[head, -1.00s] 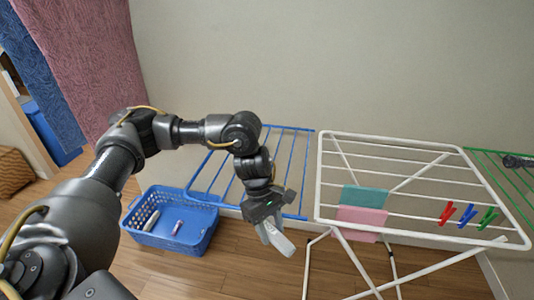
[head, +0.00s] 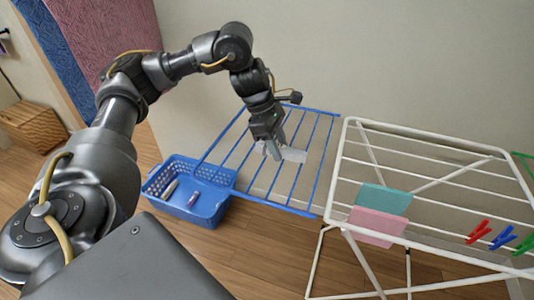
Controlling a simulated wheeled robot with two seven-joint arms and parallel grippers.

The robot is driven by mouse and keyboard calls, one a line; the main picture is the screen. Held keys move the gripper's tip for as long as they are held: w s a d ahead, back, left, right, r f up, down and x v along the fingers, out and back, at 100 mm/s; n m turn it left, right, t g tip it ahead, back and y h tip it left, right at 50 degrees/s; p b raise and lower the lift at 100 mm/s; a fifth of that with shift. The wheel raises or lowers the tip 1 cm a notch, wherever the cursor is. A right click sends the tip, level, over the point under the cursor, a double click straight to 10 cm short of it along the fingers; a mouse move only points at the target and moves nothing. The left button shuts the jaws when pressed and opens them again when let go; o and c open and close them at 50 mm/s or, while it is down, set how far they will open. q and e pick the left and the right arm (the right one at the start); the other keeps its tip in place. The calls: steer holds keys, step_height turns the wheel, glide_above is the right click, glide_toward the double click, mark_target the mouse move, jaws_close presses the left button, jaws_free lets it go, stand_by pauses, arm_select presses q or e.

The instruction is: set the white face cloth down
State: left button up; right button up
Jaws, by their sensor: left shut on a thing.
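My left gripper (head: 272,150) is shut on the white face cloth (head: 294,154). The cloth shows as a small pale piece at the fingertips, partly hidden by them. The gripper is over the blue rack (head: 320,165), among its bars in the picture. I cannot tell whether the cloth touches the bars. My right gripper is not in view.
A white drying rack (head: 345,150) stands to the right with a teal cloth (head: 384,199), a pink cloth (head: 376,226) and clothespins (head: 479,231) on it. A blue basket (head: 212,218) with small items sits on the floor at left. A wicker basket (head: 33,127) is at far left.

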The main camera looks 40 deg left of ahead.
arm_select(q)
steer(key=a+f, duration=0.1)
steer(key=w+a+f, duration=0.1)
steer(key=a+f, duration=0.3)
steer(key=shift+w+a+f+b, duration=0.1)
steer(key=shift+w+f+b, duration=0.05)
steer(key=shift+w+b, duration=0.15)
steer(key=shift+w+a+f, duration=0.1)
steer(key=shift+a+f, duration=0.35)
steer(key=shift+f, duration=0.15)
steer(key=f, duration=0.3)
steer(key=shift+w+a+f, duration=0.1)
steer(key=shift+a+f, duration=0.1)
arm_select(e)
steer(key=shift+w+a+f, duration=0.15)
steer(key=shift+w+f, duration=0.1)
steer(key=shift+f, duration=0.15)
arm_select(q)
steer(key=shift+f+b, duration=0.1)
steer(key=shift+b, duration=0.2)
steer(key=o, duration=1)
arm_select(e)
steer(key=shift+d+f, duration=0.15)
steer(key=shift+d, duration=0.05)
